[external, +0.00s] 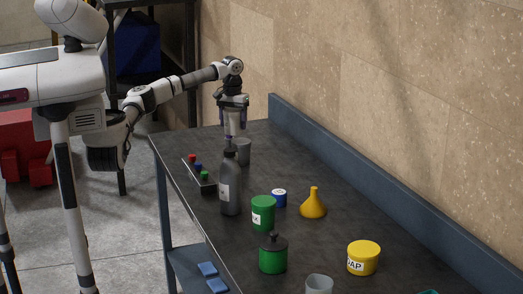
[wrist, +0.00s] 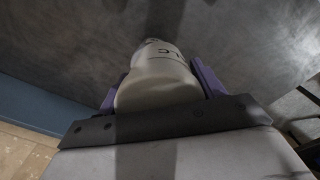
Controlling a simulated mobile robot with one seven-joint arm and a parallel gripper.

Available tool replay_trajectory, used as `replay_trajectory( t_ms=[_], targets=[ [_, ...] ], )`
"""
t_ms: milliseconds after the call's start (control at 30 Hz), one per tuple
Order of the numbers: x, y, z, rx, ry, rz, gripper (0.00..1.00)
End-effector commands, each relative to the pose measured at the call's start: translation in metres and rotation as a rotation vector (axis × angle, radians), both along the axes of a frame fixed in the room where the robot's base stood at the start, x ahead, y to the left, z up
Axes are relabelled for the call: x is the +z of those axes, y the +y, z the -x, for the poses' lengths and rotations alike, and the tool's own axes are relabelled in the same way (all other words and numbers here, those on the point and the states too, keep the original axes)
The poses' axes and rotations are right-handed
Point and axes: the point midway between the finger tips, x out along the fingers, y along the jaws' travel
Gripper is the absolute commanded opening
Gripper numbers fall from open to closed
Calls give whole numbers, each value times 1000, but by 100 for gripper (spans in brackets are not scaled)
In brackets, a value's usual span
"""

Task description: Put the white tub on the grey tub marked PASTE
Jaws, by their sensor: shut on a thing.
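My gripper (external: 234,118) is shut on the white tub (external: 234,127) and holds it above the far end of the dark table. In the wrist view the white tub (wrist: 160,78) sits between the purple fingers (wrist: 157,85), with the letters "LC" readable on it. A grey tub (external: 245,151) stands on the table just below and slightly right of the held tub. Its left side is partly hidden by a grey bottle, and I cannot read any marking on it. I cannot tell whether the two tubs touch.
The grey bottle (external: 230,188) stands close in front of the grey tub. A rack with coloured knobs (external: 203,178) is left of it. A green tub (external: 263,214), blue tub (external: 279,197), yellow funnel (external: 313,207), black-lidded green can (external: 273,260) and yellow tub (external: 363,260) stand nearer.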

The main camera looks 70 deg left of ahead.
Motion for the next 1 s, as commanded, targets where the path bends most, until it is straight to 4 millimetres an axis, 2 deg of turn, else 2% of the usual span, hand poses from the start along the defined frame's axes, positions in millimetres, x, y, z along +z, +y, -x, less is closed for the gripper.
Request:
replay_trajectory(
  t_ms=[200, 567, 600, 767, 1000],
  targets=[
    [-29, 0, 0, 0, 1, 3, 33],
    [-36, 0, 0, 0, 0, 0, 33],
    [-37, 0, 0, 0, 1, 1, 70],
    [-36, 0, 0, 0, 1, 1, 89],
    [-36, 0, 0, 0, 1, 1, 89]
  ],
)
